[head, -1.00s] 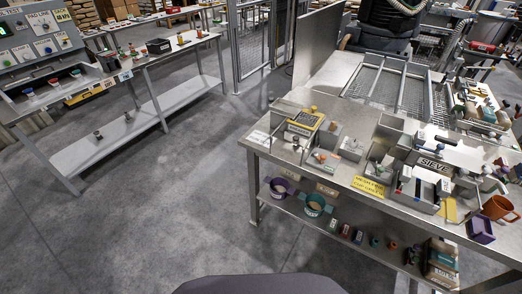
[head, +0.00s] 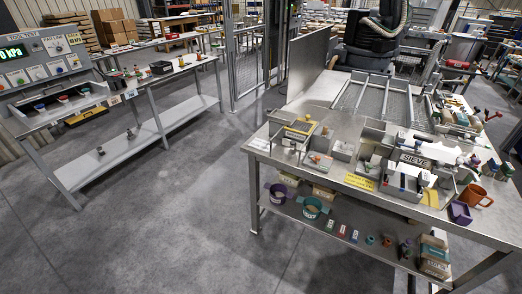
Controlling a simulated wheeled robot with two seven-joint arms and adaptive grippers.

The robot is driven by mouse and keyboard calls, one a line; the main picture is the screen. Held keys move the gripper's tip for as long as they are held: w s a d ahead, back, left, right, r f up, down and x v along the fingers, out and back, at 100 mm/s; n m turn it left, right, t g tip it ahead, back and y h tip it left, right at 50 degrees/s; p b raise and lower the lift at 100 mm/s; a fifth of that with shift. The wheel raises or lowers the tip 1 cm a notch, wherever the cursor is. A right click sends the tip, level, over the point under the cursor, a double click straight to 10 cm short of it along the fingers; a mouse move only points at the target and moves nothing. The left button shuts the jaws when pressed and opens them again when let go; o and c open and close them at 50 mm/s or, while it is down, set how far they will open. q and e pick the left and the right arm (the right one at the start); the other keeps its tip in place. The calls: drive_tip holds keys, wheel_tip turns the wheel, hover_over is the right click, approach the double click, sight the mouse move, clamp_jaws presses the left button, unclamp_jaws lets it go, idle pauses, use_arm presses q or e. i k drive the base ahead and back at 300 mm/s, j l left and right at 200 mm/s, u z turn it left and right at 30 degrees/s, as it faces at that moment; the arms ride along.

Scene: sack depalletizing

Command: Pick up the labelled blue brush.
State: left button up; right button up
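I cannot make out a labelled blue brush for certain. Small blue and dark items lie in the metal trays beside the SIEVE sign (head: 415,160) on the steel workbench (head: 335,187), too small to identify. A cluster of mixed-colour items (head: 459,118) sits at the bench's far right, and its labels are unreadable. Neither of my grippers is in view.
An orange mug (head: 474,196) and a purple container (head: 459,212) stand at the bench's right edge. A purple pot (head: 278,193) and a teal pot (head: 312,208) sit on its lower shelf. A long side table (head: 175,68) stands left. Open floor lies between.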

sight(490, 167)
drive_tip(key=i+l+z, duration=0.1)
drive_tip(key=l+z, duration=0.2)
drive_tip(key=l, duration=0.15)
drive_tip(key=i+l+z, duration=0.1)
drive_tip(key=l+z, duration=0.2)
drive_tip(key=i+l+z, duration=0.3)
drive_tip(key=l, duration=0.2)
drive_tip(key=i+l+z, duration=0.1)
drive_tip(key=l+z, duration=0.2)
drive_tip(key=i+l+z, duration=0.3)
drive_tip(key=k+l, duration=0.05)
drive_tip(key=l, duration=0.05)
